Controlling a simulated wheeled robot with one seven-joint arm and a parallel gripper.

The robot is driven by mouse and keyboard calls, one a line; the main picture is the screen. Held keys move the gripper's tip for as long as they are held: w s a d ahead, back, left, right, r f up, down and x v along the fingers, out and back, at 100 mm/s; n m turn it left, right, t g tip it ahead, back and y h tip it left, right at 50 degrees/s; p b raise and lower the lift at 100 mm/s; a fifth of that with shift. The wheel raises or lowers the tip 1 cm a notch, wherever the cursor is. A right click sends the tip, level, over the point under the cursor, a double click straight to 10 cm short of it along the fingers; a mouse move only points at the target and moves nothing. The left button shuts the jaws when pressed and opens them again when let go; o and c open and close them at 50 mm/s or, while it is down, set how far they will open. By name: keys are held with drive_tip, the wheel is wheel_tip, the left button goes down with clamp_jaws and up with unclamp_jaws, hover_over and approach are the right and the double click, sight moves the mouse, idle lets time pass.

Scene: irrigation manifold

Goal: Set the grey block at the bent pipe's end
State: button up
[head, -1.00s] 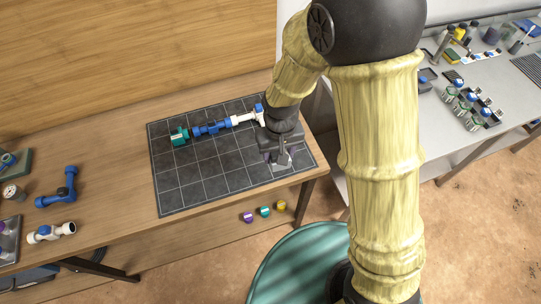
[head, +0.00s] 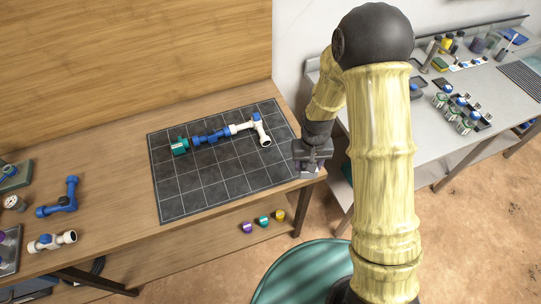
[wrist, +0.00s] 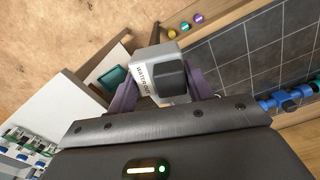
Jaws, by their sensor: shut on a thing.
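My gripper (head: 312,162) is shut on the grey block (wrist: 148,76), beside the right edge of the mat near the bench's front right corner. The block is pale grey with a dark cap and "WATER OUT" lettering; the wrist view shows it between the two purple fingers. In the head view the gripper mostly hides it. The pipe run lies on the dark mat: a green fitting (head: 179,146), a blue valve piece (head: 211,137) and a white bent pipe (head: 262,132) with a blue cap. The bent pipe's open end points toward the front, apart from the block.
The gridded mat (head: 205,185) is largely bare in front of the pipe run. A blue elbow (head: 65,197) and a white tee (head: 52,241) lie at the bench's left. A grey side bench (head: 470,85) holds several parts.

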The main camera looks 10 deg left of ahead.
drive_tip(key=w+d+f+m+b, duration=0.1)
drive_tip(key=w+d+f+b, duration=0.1)
drive_tip(key=d+f+b, duration=0.3)
drive_tip(key=w+d+f+m+b, duration=0.1)
drive_tip(key=d+f+b, duration=0.4)
drive_tip(key=f, duration=0.8)
drive_tip(key=w+d, duration=0.1)
drive_tip(key=d, duration=0.1)
drive_tip(key=shift+d+f+m, duration=0.35)
drive_tip(key=shift+d+m, duration=0.05)
drive_tip(key=shift+w+d, duration=0.1)
